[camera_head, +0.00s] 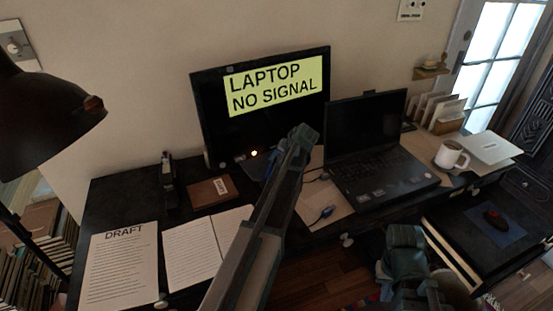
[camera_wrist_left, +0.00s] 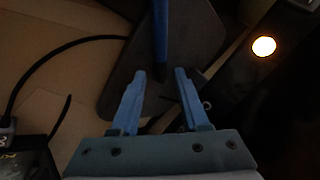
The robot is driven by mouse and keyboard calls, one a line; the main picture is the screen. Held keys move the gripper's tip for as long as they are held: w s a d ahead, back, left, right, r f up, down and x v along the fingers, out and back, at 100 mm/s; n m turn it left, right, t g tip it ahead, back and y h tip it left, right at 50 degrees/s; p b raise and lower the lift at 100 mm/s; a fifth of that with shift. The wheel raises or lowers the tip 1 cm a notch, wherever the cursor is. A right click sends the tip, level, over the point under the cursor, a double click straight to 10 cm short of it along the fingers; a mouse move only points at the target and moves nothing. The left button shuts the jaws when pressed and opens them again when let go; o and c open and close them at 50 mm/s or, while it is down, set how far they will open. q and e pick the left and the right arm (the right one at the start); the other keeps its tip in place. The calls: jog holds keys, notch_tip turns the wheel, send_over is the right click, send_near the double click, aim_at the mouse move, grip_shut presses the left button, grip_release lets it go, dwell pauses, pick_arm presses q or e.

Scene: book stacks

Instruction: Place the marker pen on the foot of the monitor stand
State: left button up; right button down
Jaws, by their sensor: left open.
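The marker pen (camera_wrist_left: 160,35), blue with a dark end, shows in the left wrist view over the dark foot of the monitor stand (camera_wrist_left: 120,80) and appears to lie on it. My left gripper (camera_wrist_left: 160,82) is open, its two blue fingers apart, with the pen's dark end between or just beyond the fingertips. Contact with the fingers does not show. In the head view, the monitor stand's foot (camera_head: 251,168) is partly covered by my left arm, which also hides the pen and fingertips. My right gripper (camera_head: 405,245) is low at the right, its fingers unclear.
The monitor (camera_head: 215,115) stands behind, and an open laptop (camera_head: 370,125) is to its right. A brown box (camera_head: 209,192), a stapler-like black object (camera_head: 168,180) and papers (camera_head: 122,260) lie left. A white mug (camera_head: 447,157) stands right. A cable (camera_wrist_left: 75,45) runs near the foot.

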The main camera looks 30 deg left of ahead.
pick_arm(q)
jog(key=p+v, duration=0.7)
jog(key=v, duration=0.3)
jog(key=shift+s+r+p, duration=0.15)
jog(key=shift+r+p, duration=0.1)
jog(key=shift+p, duration=0.15)
jog(key=shift+d, duration=0.15)
jog(key=s+d+f+m+g+h, duration=0.1)
jog(key=s+d+f+m+h, duration=0.1)
jog(key=s+d, duration=1.1)
jog(key=s+d+f+m+g+h, duration=0.2)
jog(key=s+d+m+h, duration=0.1)
jog(key=s+d, duration=1.1)
jog(key=d, duration=0.3)
jog(key=shift+f+m+h, duration=0.15)
jog(key=shift+m+h, duration=0.15)
jog(key=shift+m, duration=0.1)
jog(key=shift+d, duration=0.1)
jog(key=shift+r+p, duration=0.85)
